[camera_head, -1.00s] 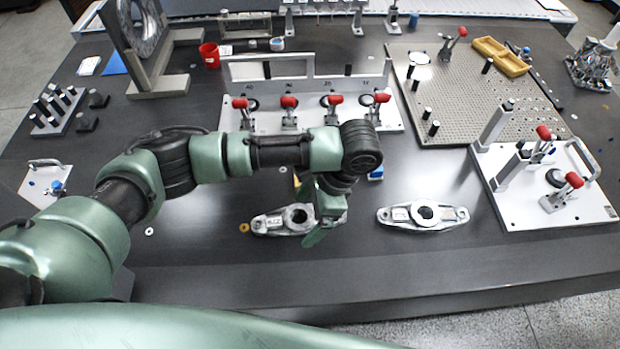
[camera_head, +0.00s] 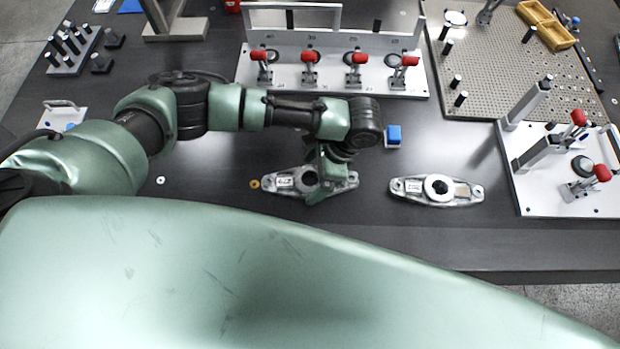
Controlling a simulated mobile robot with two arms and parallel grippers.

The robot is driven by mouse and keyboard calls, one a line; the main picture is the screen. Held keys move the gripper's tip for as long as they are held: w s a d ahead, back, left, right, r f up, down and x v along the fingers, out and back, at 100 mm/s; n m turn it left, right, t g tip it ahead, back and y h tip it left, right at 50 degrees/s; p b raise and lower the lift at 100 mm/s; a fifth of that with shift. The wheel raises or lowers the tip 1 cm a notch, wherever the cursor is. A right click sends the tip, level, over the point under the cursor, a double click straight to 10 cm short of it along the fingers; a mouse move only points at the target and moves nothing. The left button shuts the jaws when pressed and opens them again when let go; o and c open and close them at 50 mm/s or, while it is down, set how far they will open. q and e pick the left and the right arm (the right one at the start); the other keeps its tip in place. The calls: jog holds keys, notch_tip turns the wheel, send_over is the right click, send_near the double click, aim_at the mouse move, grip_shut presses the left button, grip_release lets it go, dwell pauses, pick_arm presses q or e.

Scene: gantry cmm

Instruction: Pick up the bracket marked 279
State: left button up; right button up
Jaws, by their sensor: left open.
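Two silver flat brackets with a central round hole lie on the dark table. The left bracket (camera_head: 284,183) is partly covered by my left gripper (camera_head: 318,190), which reaches down over its middle and right half with its jaws open. A small label shows on this bracket's left end, but I cannot read it surely. The right bracket (camera_head: 437,190) lies apart, fully in view, with a dark hole and a mark too small to read. Whether the gripper touches the left bracket I cannot tell. My right gripper is not in view.
A white fixture with red-handled clamps (camera_head: 335,78) stands behind the brackets. A white plate with clamps and posts (camera_head: 540,195) is at the right, near a perforated plate (camera_head: 500,80).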

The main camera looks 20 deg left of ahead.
pick_arm(q)
grip_shut()
dwell(0.3)
jog(key=shift+w+r, duration=0.1)
jog(key=shift+r, duration=0.05)
